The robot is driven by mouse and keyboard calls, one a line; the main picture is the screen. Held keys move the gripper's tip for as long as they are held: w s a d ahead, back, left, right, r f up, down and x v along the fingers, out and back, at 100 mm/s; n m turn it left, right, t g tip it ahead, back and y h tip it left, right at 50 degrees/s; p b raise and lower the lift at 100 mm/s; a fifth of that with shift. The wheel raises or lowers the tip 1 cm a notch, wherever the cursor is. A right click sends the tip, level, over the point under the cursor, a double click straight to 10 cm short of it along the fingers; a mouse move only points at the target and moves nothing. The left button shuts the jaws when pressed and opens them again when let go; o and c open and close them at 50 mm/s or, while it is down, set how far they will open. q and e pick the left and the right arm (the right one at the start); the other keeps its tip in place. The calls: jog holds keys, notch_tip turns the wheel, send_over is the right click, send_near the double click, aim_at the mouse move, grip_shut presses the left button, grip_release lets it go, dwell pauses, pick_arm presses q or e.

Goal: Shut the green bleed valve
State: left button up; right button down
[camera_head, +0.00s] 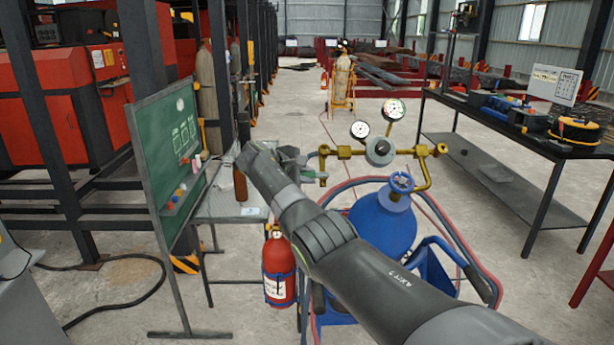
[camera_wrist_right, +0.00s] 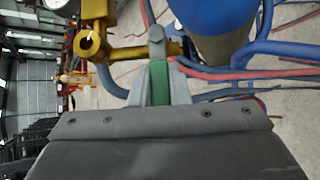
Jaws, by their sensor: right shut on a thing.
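The green bleed valve handle (camera_wrist_right: 158,82) shows in the right wrist view as a short green bar below the brass pipework (camera_wrist_right: 125,52). My right gripper (camera_wrist_right: 159,86) is shut on it, with one grey finger against each side. In the head view my right gripper (camera_head: 308,167) is at the left end of the brass manifold (camera_head: 345,152), and its fingers hide most of the handle. My left gripper is in neither view.
Two round gauges (camera_head: 394,109) rise from the manifold. A blue cylinder (camera_head: 383,224) stands below it on a cart with red and blue hoses. A green board (camera_head: 170,150) and small table stand left. A black workbench (camera_head: 520,128) stands right.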

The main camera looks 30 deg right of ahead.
jog(key=c, duration=1.4)
grip_release()
jog(key=shift+o, duration=0.2)
jog(key=shift+a, duration=0.1)
jog(key=b+v, duration=0.3)
jog(key=v, duration=1.4)
jog(key=shift+a+b, duration=0.15)
jog(key=shift+b, duration=0.2)
